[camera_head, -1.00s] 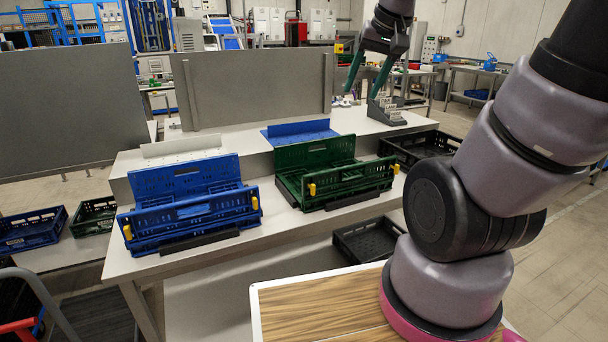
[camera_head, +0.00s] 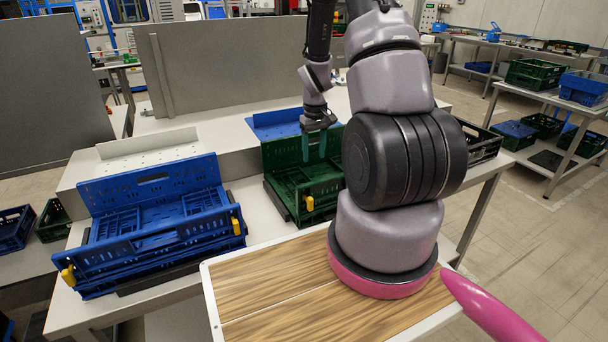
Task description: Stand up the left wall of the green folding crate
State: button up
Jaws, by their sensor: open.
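The green folding crate (camera_head: 278,156) stands on the grey table, with its long back wall upright and a lower front side with a yellow latch (camera_head: 310,203). No wall stands upright at its left end; folded panels (camera_head: 296,182) lie low inside. My arm hides the crate's right part. My gripper (camera_head: 314,150) points down over the crate, in front of its back wall. Its two teal fingers are apart, with nothing seen between them. I cannot tell whether the fingertips touch a panel.
A blue folding crate (camera_head: 88,195) stands to the left, also with its back wall up. A grey screen (camera_head: 215,65) stands at the back. A wood-topped surface (camera_head: 270,295) lies in front. A black crate (camera_head: 480,148) is at right.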

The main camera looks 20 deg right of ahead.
notch_tip(320, 180, down, 11)
dwell(0.5)
grip_shut()
dwell(1.4)
